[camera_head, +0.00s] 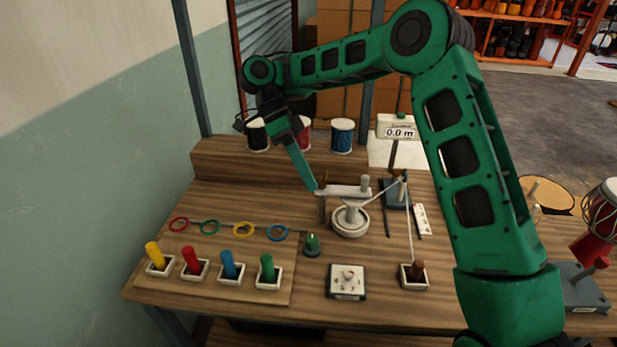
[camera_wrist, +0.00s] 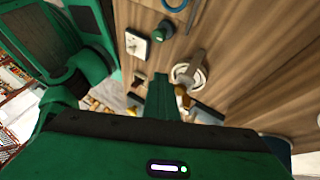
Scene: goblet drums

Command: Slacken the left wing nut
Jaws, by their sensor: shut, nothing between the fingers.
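A pale bar (camera_head: 345,191) lies across the mechanism above a round white base (camera_head: 350,228) in the middle of the bench. A small brass piece (camera_head: 324,177), which looks like the left wing nut, stands at the bar's left end. My gripper (camera_head: 313,187) is shut and empty, pointing down with its tip just left of this piece. Whether they touch cannot be told. In the wrist view the shut fingers (camera_wrist: 160,80) are beside a brass piece (camera_wrist: 182,91), near the round base (camera_wrist: 188,75). The nut's wings are too small to make out.
A small green-topped knob (camera_head: 312,243) and a white dial box (camera_head: 346,282) stand in front. Coloured pegs in square cups (camera_head: 194,265) and coloured rings (camera_head: 244,229) are at left. Thread spools (camera_head: 342,137) and a "0.0 m" display (camera_head: 399,132) are behind.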

